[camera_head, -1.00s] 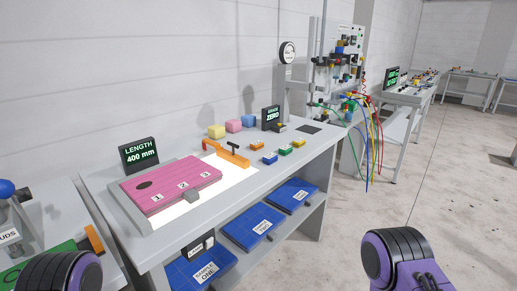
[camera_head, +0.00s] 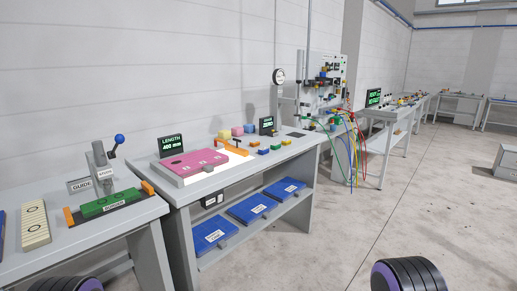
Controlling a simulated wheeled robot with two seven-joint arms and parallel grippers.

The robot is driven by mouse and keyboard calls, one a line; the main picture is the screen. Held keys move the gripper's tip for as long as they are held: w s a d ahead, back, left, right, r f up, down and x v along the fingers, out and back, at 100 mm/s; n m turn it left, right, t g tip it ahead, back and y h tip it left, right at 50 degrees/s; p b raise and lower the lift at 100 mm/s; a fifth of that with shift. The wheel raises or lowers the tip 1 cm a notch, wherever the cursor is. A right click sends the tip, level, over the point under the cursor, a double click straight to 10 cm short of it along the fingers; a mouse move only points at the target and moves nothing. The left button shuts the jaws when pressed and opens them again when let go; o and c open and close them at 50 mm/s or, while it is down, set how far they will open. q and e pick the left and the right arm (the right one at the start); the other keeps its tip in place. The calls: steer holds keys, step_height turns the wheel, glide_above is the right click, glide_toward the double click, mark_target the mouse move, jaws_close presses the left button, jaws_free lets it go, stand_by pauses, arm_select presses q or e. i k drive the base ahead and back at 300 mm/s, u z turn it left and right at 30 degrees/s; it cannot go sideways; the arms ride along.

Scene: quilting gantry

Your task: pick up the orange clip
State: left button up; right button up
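The orange clip (camera_head: 255,143) looks like a small orange block lying on the grey quilting table (camera_head: 180,194). It is in a small group with a blue clip (camera_head: 262,152), a green clip (camera_head: 276,147) and a yellow clip (camera_head: 287,142). It is too small here to make out its shape. Only dark, purple-edged parts of my arms show at the bottom edge. Neither gripper is in view.
An orange bar (camera_head: 234,148) and a pink slab (camera_head: 190,163) lie left of the clips. Blue panels fill the lower shelf. A bench with a green block (camera_head: 110,205) stands left. A hose board (camera_head: 325,85) stands behind right. Open floor (camera_head: 320,230) lies right.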

mark_target(254, 143)
steer(key=z, duration=0.75)
steer(key=i, duration=0.8)
steer(key=z, duration=0.95)
steer(key=i, duration=1.85)
steer(key=u, duration=1.35)
steer(key=i, duration=0.65)
steer(key=u, duration=0.7)
